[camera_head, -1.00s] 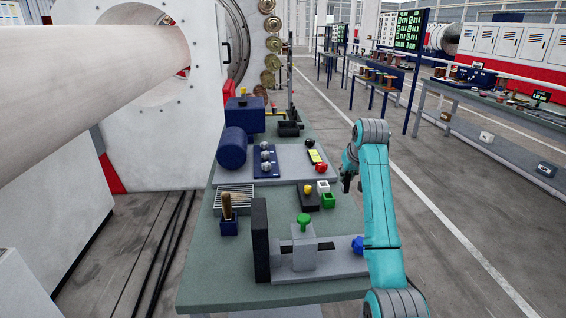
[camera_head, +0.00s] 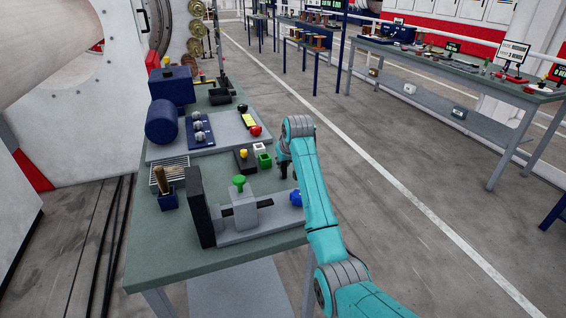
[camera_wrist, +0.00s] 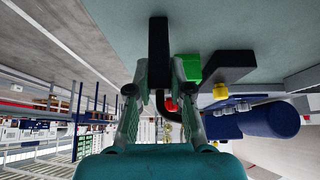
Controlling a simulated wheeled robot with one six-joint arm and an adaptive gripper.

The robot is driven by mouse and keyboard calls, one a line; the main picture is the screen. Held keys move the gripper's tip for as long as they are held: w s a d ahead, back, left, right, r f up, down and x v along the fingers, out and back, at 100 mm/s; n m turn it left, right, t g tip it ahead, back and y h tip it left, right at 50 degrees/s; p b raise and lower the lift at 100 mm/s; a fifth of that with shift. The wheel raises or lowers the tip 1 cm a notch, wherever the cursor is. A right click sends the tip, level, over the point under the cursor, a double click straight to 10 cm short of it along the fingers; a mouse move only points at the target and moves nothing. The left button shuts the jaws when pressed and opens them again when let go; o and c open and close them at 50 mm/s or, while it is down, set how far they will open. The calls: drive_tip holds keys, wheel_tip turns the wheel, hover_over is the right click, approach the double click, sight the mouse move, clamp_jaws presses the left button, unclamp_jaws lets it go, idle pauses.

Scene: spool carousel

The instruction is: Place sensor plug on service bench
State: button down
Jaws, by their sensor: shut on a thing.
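My gripper (camera_head: 283,170) is at the right edge of the green-topped bench (camera_head: 165,262), beside a small green block (camera_head: 265,160). In the wrist view, my gripper (camera_wrist: 160,68) is shut on a long black piece, which I take as the sensor plug (camera_wrist: 158,38). A dark curved cable hangs by it. The plug's far end shows against the bench top. I cannot tell whether it touches. In the head view the plug is mostly hidden by my wrist. The green block also shows close to my right finger in the wrist view (camera_wrist: 189,67).
A grey fixture with a green knob (camera_head: 239,182) and a blue knob (camera_head: 296,198) stands at the bench's near end. The floor right of the bench is clear.

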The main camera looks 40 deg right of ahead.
drive_tip(key=c, duration=1.1)
unclamp_jaws()
drive_tip(key=shift+f, duration=0.1)
drive_tip(key=shift+o, duration=0.2)
drive_tip(key=shift+s+r, duration=0.15)
drive_tip(key=shift+r, duration=0.3)
drive_tip(key=v, duration=1.1)
drive_tip(key=shift+r, duration=0.2)
drive_tip(key=shift+s, duration=0.1)
